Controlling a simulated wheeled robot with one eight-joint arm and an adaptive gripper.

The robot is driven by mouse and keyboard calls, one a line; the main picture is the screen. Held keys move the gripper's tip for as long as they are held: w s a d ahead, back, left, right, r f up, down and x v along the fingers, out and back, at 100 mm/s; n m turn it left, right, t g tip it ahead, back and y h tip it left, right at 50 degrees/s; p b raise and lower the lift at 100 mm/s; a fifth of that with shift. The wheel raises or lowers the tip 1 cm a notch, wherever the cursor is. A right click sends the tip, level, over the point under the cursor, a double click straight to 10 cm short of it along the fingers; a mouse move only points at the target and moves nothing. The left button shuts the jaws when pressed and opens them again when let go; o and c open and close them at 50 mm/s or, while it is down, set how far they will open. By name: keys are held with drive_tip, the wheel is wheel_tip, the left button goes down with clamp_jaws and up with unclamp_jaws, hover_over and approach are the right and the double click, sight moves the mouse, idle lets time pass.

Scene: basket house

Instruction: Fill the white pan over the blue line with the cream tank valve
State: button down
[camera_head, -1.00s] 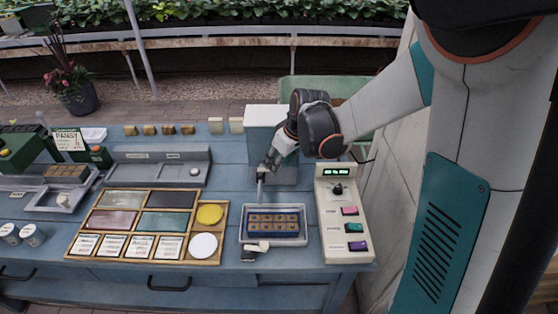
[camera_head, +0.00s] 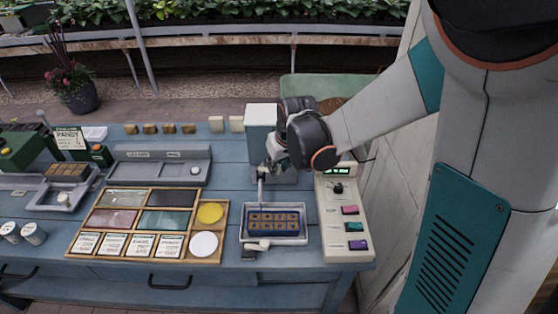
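The white pan (camera_head: 304,227) sits on the blue bench, with a dark blue tray of several brown cells (camera_head: 273,222) inside it. A pale tank (camera_head: 262,115) stands behind the pan, and a thin spout (camera_head: 261,188) comes down in front of it toward the pan's back left. My gripper (camera_head: 270,168) is at the tank's front, close to the top of the spout. It hides the valve area, and its fingers are too small to tell open from shut. The blue line and the water level cannot be made out.
A cream control box (camera_head: 346,240) with coloured switches stands just right of the pan. A small cream-ended lever (camera_head: 257,246) lies at the pan's front edge. A wooden seed tray (camera_head: 135,217) with yellow and white discs is to the left.

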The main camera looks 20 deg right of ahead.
drive_tip(key=shift+s+a+m+h, duration=0.35)
drive_tip(key=shift+a+m+h, duration=0.05)
drive_tip(key=shift+m, duration=0.65)
drive_tip(key=shift+s+a+m+h, duration=0.3)
drive_tip(key=shift+a+m+h, duration=0.1)
drive_tip(key=shift+m, duration=0.65)
drive_tip(key=c, duration=1.4)
unclamp_jaws()
drive_tip(key=v, duration=1.2)
drive_tip(key=shift+a, duration=0.1)
